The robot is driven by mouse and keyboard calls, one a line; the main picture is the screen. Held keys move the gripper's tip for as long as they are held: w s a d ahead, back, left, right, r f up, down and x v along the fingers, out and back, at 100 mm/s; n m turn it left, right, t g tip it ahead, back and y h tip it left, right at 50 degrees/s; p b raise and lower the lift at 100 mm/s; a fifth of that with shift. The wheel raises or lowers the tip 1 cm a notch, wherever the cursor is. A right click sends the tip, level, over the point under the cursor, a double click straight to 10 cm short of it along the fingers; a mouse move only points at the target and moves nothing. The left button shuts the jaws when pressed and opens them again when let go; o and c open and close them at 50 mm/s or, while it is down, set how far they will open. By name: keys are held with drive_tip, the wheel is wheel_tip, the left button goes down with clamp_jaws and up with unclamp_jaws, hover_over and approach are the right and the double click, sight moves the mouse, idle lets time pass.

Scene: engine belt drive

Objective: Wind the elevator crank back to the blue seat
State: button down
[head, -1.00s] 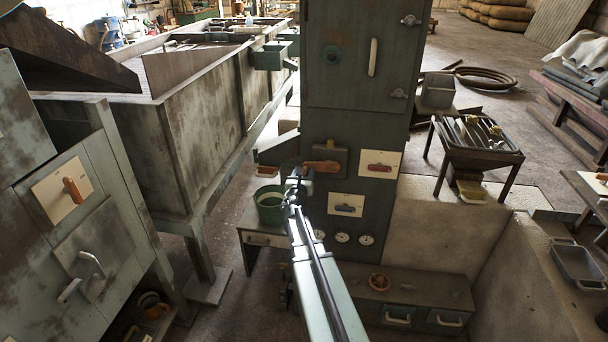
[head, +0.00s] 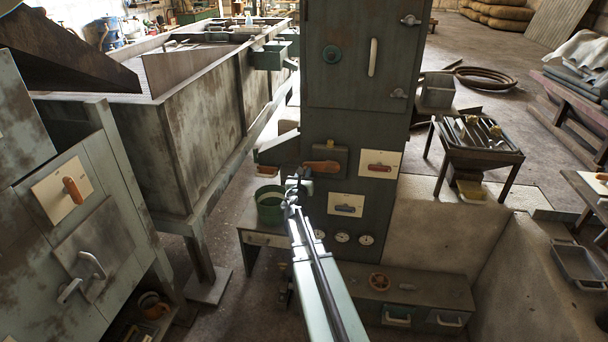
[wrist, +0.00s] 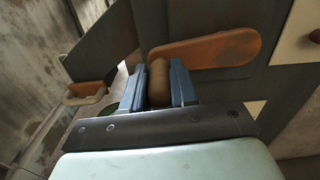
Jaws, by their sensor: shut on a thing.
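The elevator crank (head: 322,166) is an orange arm on a dark housing on the tall grey-green cabinet. It lies nearly level. In the wrist view the crank arm (wrist: 215,50) runs right from a brown round grip (wrist: 159,84). My gripper (wrist: 159,86) is shut on that grip, one finger on each side. In the head view my gripper (head: 299,184) is at the crank's left end, where the grip is hard to make out.
A cream plate with a red piece (head: 380,164) is right of the crank. A green bucket (head: 270,205) stands on a small bench left of my gripper. A large metal bin (head: 205,130) stands further left. Gauges (head: 343,237) are below the blue-marked plate.

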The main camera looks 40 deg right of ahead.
drive_tip(key=shift+f+n, duration=0.15)
drive_tip(key=shift+n, duration=0.15)
drive_tip(key=s+d+f+n, duration=0.5)
drive_tip(key=f+n, duration=0.3)
drive_tip(key=n, duration=0.8)
drive_tip(key=shift+s+d+n, duration=0.3)
drive_tip(key=shift+s+d, duration=0.1)
idle(0.4)
drive_tip(key=c, duration=0.9)
unclamp_jaws()
